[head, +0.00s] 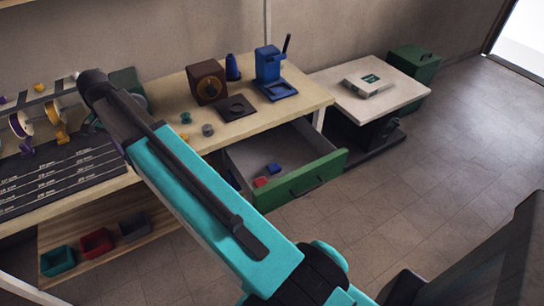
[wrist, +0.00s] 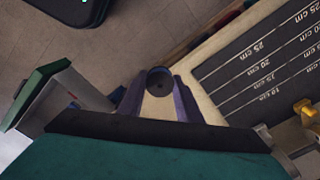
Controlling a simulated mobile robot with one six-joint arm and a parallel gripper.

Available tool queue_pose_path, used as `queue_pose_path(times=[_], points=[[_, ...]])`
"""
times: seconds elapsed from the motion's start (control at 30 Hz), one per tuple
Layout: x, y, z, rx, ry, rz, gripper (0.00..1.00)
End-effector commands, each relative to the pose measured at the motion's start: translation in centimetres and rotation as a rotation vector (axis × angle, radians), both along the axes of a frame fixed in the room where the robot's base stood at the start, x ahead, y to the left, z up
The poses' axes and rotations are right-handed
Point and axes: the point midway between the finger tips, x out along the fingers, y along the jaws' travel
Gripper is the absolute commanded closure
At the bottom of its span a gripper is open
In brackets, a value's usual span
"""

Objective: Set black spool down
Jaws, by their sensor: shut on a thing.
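In the wrist view my gripper (wrist: 158,92) has its two purple fingers closed on the sides of a round black spool (wrist: 160,79), with its dark centre hole facing the camera. The pale bench top shows between and beside the fingers; I cannot tell whether the spool touches it. In the head view my arm crosses the bench and hides the gripper and the held spool.
A dark measuring mat (wrist: 262,62) lies right of the spool. Green (head: 185,118) and grey (head: 208,130) spools stand on the workbench (head: 235,130). A brown box (head: 206,82) and blue stand (head: 268,66) are behind. A green-fronted drawer (head: 300,184) is open.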

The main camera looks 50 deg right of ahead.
Motion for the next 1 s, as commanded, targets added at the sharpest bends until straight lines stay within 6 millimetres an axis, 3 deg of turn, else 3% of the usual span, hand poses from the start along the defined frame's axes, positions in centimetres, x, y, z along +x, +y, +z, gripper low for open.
queue_pose_path(times=[0.27,0.47,0.77,1.0], points=[[0.7,-4.2,-0.8,0.002,-0.002,-0.378,0.93],[0.8,-8.8,-1.7,0.004,-0.004,-0.675,0.93],[-0.3,-18.3,-3.3,0.006,-0.004,-1.112,0.93],[-2.4,-25.6,-4.6,0.007,-0.004,-1.38,0.93]])
